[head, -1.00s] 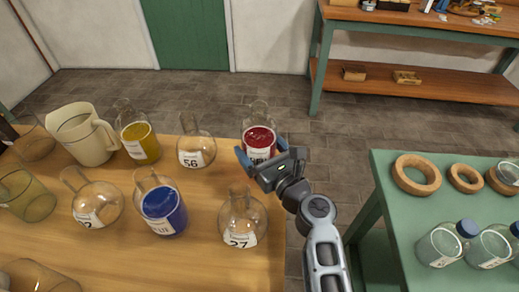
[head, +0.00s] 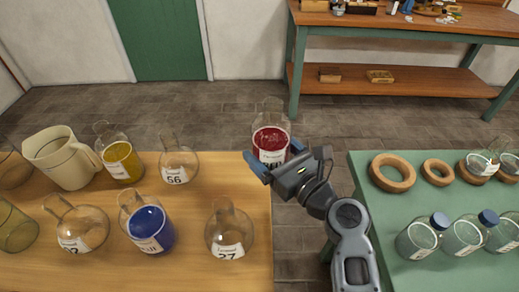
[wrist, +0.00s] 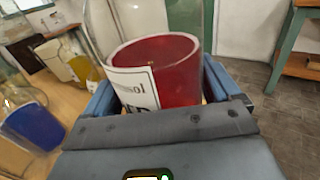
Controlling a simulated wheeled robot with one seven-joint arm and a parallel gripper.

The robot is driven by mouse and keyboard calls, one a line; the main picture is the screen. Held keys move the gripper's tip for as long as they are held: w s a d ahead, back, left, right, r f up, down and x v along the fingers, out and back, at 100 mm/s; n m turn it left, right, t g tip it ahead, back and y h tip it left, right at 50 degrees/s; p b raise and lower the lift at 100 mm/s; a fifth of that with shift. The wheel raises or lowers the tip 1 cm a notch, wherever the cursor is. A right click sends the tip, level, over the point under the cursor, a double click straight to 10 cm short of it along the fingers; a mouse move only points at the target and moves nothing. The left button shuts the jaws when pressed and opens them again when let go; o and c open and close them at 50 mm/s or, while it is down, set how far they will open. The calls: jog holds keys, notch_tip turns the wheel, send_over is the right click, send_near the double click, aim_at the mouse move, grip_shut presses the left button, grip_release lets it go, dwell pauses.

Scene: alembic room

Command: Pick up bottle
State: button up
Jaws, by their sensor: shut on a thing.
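A glass bottle with red contents and a white label (head: 270,139) is at the right edge of the wooden table (head: 200,280) in the head view. My gripper (head: 276,164) is shut on the red bottle, with one blue finger on each side. The wrist view shows the red bottle (wrist: 168,72) upright between the blue fingers, filling the space between them. The bottle's base is hidden behind my gripper.
Clear flasks marked 56 (head: 177,163) and 27 (head: 230,236), a blue-filled bottle (head: 150,231), a yellow-filled bottle (head: 122,160) and a cream jug (head: 62,158) crowd the wooden table. A green table (head: 400,283) with cork rings and capped bottles stands right, across a gap.

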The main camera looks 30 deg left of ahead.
aim_at(289, 148)
jog(key=shift+w+d+r, duration=0.15)
jog(key=shift+d+r, duration=0.45)
jog(key=shift+d, duration=0.35)
jog(key=shift+w+d+r, duration=0.1)
jog(key=shift+d+r, duration=0.5)
jog(key=shift+d, duration=0.35)
jog(key=shift+r, duration=0.1)
dwell(0.5)
